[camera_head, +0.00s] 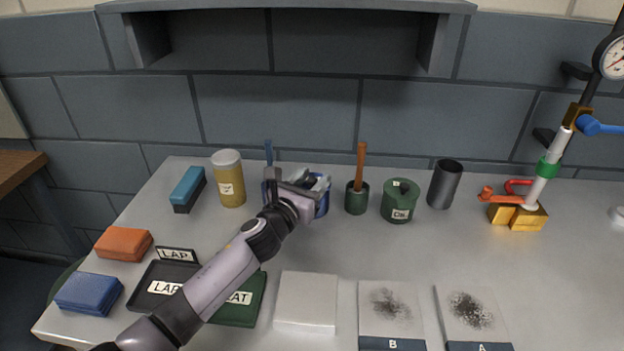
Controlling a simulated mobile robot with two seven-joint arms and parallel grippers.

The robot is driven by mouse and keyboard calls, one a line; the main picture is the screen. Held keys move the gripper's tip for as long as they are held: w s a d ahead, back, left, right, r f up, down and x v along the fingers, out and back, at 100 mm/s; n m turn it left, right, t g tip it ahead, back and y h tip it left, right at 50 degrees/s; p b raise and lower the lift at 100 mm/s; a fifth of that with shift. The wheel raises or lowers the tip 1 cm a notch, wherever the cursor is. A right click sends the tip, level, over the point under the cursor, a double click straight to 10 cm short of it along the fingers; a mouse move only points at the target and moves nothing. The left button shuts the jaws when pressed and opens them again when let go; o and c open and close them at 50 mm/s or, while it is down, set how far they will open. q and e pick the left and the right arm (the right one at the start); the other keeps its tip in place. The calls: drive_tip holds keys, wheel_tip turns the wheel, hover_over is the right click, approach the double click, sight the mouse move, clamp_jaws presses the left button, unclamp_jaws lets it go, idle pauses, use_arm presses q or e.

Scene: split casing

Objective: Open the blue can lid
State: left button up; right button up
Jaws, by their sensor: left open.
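The blue can (323,207) stands on the table near the wall, mostly hidden behind my left gripper. Only parts of its blue side show, with pale, crumpled-looking stuff at its top. A thin blue upright piece (268,153) rises just left of the gripper; I cannot tell whether it is the lid or a handle. My left gripper (300,181) is open and lies over the can in the picture. Its fingers are partly hidden, and I cannot tell whether they touch the can. My right gripper is not in view.
A yellow jar (229,180) stands left of the can. A green cup with a brown handle (357,190), a green pot (400,202) and a dark cylinder (444,184) stand right. Plates B (390,320) and A (472,318) lie in front.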

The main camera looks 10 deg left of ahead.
use_arm(q)
clamp_jaws()
drive_tip(key=shift+w+r+g, duration=0.15)
drive_tip(key=shift+r+g, duration=0.2)
drive_tip(key=shift+g, duration=0.05)
drive_tip(key=shift+w+r+n+g+y, duration=0.4)
drive_tip(key=shift+r+n+g, duration=0.15)
drive_tip(key=shift+g, duration=0.35)
drive_tip(key=shift+w+r+n+g+y, duration=0.25)
drive_tip(key=shift+w+r+g, duration=0.1)
drive_tip(key=shift+g, duration=0.45)
drive_tip(key=shift+w+r+n+g+y, duration=0.15)
drive_tip(key=shift+w+r+n+g, duration=0.15)
drive_tip(key=shift+g, duration=0.5)
drive_tip(key=shift+w, duration=0.15)
unclamp_jaws()
